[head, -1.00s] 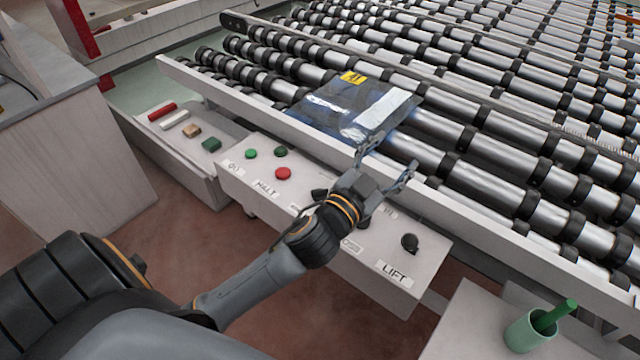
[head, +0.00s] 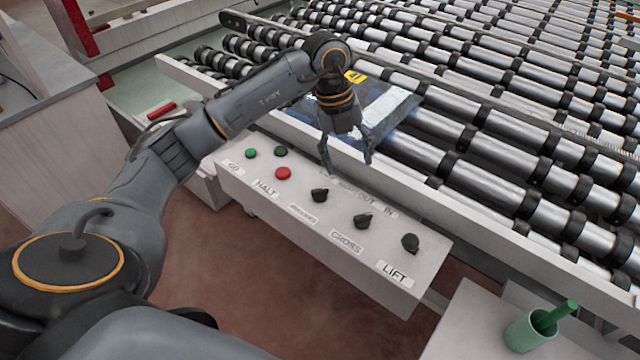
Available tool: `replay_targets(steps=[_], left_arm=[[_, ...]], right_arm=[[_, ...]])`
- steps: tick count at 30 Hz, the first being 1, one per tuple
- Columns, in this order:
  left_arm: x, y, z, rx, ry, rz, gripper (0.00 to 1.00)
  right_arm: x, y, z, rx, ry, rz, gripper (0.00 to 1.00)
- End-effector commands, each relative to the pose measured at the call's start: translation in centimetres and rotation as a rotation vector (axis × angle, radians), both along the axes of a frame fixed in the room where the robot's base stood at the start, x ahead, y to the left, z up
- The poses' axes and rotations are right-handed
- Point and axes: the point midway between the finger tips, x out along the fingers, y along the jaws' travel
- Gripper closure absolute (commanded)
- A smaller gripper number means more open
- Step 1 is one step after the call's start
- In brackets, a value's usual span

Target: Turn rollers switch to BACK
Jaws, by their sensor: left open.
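The control box (head: 240,200) has a row of three black rotary switches. The leftmost switch (head: 319,195) has a small label (head: 303,213) below it, too blurred to read surely; it is probably the rollers switch. Which way its knob points I cannot tell. The middle switch (head: 362,221) is above the GROSS label, and the right switch (head: 410,243) is above LIFT. My left gripper (head: 347,167) is open and empty, pointing down above the box's rear edge, just behind the leftmost switch and apart from it. It partly hides the markings there. My right gripper is not in view.
Two green buttons (head: 251,153) and a red button (head: 283,173) sit left of the switches. The roller conveyor (head: 480,130) lies behind, carrying a bagged item (head: 388,112). A green cup (head: 527,333) stands at the lower right. The space before the box is clear.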

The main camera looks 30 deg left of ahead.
Motion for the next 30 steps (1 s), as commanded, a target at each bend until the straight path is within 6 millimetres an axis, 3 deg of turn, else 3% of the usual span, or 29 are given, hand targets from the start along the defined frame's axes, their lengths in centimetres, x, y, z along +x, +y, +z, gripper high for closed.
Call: replay_targets(steps=[1,3,7,11,24,30], left_arm=[[0.0,2.3,0.7,0.074,0.022,0.049,0.36],[-0.3,4.6,1.4,0.15,0.049,0.103,0.36],[-0.6,6.4,1.7,0.211,0.075,0.15,0.36],[-0.7,6.5,0.5,0.215,0.082,0.153,0.36],[-0.8,6.4,-8.3,0.211,0.081,0.149,0.36],[-0.7,6.4,-10.9,0.212,0.079,0.148,0.36]], right_arm=[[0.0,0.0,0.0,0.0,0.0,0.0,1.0],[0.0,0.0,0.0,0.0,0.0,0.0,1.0],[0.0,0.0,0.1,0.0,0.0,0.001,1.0],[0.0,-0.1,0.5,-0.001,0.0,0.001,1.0],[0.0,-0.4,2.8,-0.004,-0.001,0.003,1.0],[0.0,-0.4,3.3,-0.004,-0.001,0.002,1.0]])
